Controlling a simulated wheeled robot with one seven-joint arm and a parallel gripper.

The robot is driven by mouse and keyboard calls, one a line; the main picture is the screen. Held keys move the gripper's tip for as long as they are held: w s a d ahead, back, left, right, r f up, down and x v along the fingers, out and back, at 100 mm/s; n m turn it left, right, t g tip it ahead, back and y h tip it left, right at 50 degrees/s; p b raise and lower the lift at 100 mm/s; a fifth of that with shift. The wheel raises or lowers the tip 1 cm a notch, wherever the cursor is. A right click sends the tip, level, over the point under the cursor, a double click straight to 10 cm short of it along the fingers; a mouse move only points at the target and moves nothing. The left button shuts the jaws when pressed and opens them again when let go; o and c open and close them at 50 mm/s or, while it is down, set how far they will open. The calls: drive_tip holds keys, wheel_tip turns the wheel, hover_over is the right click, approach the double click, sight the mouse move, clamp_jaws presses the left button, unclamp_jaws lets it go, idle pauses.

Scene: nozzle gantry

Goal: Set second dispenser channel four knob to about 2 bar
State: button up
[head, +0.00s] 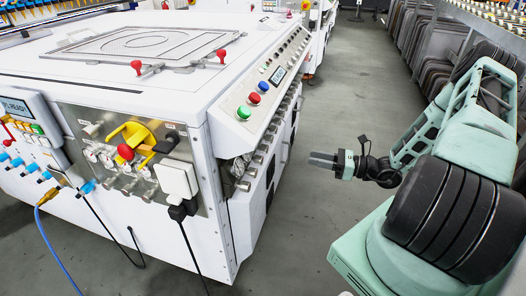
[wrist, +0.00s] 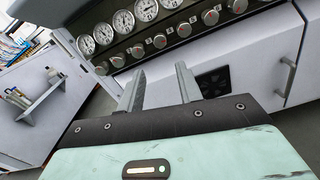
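In the wrist view a dark panel carries a slanted row of round white gauges (wrist: 123,21). Below them runs a row of several silver knobs (wrist: 160,41). Channel labels and needle readings are too small to make out, so I cannot tell which knob is channel four. In the head view a row of knobs (head: 258,160) runs along the right side of the white machine (head: 170,65). My gripper (wrist: 160,72) has its two fingers apart with nothing between them, below the knobs and not touching any. In the head view my gripper (head: 311,159) points left toward the machine's side, across a gap.
A sloped panel with red (head: 254,98), blue (head: 263,86) and green (head: 243,112) buttons sits above the side knobs. White cabinet doors with handles (wrist: 287,75) are below the knob panel. Grey floor (head: 310,220) is clear between machine and arm. Dark racks (head: 425,50) stand at the right.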

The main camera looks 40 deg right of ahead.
sight(264, 149)
drive_tip(key=b+x, duration=0.2)
drive_tip(key=x, duration=1.4)
drive_tip(key=shift+w+a, duration=0.1)
drive_tip(key=c, duration=0.7)
